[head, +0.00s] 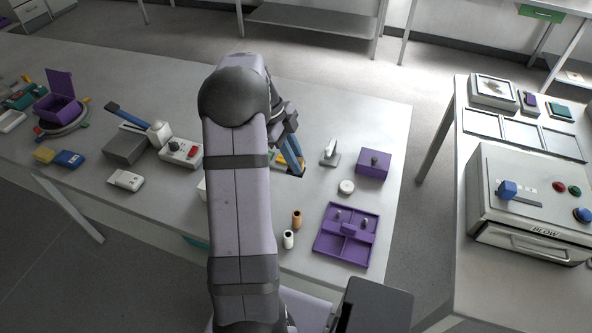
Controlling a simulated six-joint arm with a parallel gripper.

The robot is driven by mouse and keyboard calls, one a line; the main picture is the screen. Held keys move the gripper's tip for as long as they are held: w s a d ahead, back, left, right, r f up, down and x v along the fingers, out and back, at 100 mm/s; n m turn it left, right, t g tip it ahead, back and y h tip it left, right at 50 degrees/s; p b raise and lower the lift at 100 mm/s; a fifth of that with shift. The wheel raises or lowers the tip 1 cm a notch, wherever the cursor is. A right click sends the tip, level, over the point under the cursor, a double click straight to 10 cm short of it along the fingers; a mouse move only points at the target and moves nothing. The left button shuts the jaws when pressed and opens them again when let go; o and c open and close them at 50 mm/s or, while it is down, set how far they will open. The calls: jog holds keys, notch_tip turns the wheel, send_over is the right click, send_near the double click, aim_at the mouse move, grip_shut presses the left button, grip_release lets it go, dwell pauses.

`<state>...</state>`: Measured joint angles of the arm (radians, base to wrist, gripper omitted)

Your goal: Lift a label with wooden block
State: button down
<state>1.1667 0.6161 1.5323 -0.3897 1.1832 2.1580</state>
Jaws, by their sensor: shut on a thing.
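My gripper (291,155) is at the middle right of the table, mostly hidden behind my own arm. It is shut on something. A small tan, wood-coloured piece (282,158) shows at its blue-looking tip, and I take it to be the wooden block. How it sits in the jaws is too small to tell. I cannot make out a label for certain. Whether the held piece touches the table cannot be told.
Right of my gripper are a metal-topped stand (330,153), a purple box (373,163), a white round piece (346,187) and a purple divided tray (328,251). Two small cylinders (297,219) stand nearer. A switch box (181,153) is left. The blow machine (530,205) is on another table.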

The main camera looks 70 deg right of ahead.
jog(key=shift+r, duration=0.25)
dwell(0.3)
jog(key=n, duration=0.1)
jog(key=w+n+h, duration=0.1)
jog(key=shift+w+d+f+n+p, duration=0.15)
jog(key=shift+f+n+p, duration=0.1)
jog(key=shift+n+p, duration=0.15)
jog(key=w+d+f+n+t+p, duration=0.1)
jog(key=w+d+n+t, duration=0.3)
jog(key=n, duration=1.2)
jog(key=w+d+n+t+y+p, duration=0.1)
jog(key=w+d+n+t+p, duration=0.3)
jog(key=n, duration=1.3)
jog(key=shift+w+d+f+t, duration=0.45)
jog(key=shift+w+d, duration=0.45)
jog(key=shift+w, duration=1.45)
jog(key=shift+r, duration=0.1)
